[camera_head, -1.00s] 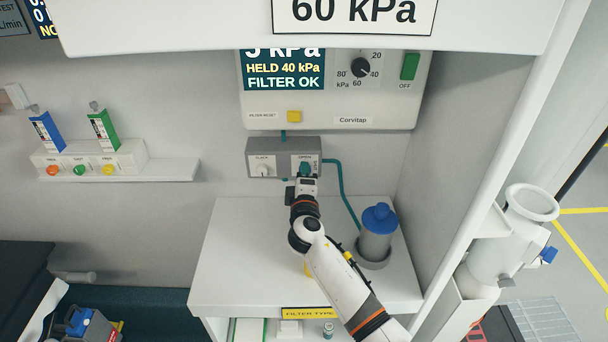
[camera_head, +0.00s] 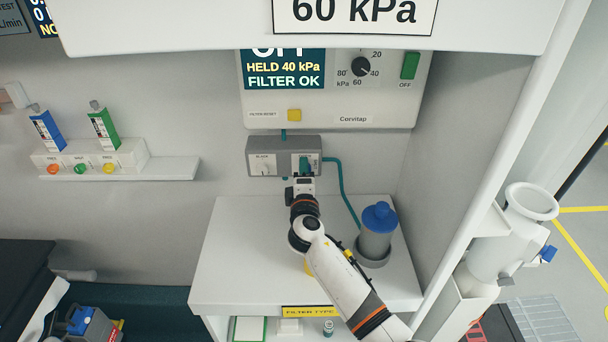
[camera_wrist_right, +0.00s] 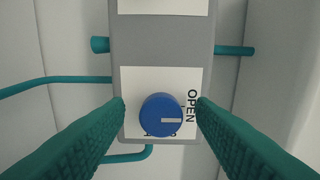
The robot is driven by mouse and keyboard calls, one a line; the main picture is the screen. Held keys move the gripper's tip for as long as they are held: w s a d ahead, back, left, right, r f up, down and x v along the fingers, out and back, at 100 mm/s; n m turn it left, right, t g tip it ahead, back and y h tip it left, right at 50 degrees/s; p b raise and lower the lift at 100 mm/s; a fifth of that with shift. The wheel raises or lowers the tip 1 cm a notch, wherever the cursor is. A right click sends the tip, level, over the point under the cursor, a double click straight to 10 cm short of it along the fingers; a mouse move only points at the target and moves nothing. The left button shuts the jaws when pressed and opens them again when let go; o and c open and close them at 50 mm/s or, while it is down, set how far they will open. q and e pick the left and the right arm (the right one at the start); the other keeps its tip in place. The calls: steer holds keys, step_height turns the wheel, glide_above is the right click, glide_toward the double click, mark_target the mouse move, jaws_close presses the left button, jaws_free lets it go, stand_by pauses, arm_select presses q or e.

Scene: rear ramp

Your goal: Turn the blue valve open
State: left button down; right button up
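The blue valve (camera_wrist_right: 160,115) is a round knob on a white plate in the right wrist view. Its white mark points right, toward the side with the word OPEN. My right gripper (camera_wrist_right: 161,103) is open, with one teal finger on each side of the knob and a visible gap at both sides. In the head view my right gripper (camera_head: 306,165) is in front of the right half of the grey valve box (camera_head: 283,142) and hides the blue valve. My left gripper is not in view.
A second, pale knob (camera_head: 263,168) is on the box's left half. The Corvitap unit (camera_head: 340,105) is above; its screen (camera_head: 283,70) reads OFF. A blue-lidded canister (camera_head: 377,235) stands on the white shelf (camera_head: 240,270), right of my arm. The shelf's left part is clear.

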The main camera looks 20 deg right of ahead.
steer(key=b+v, duration=0.1)
steer(key=v, duration=1.1)
steer(key=shift+b, duration=0.4)
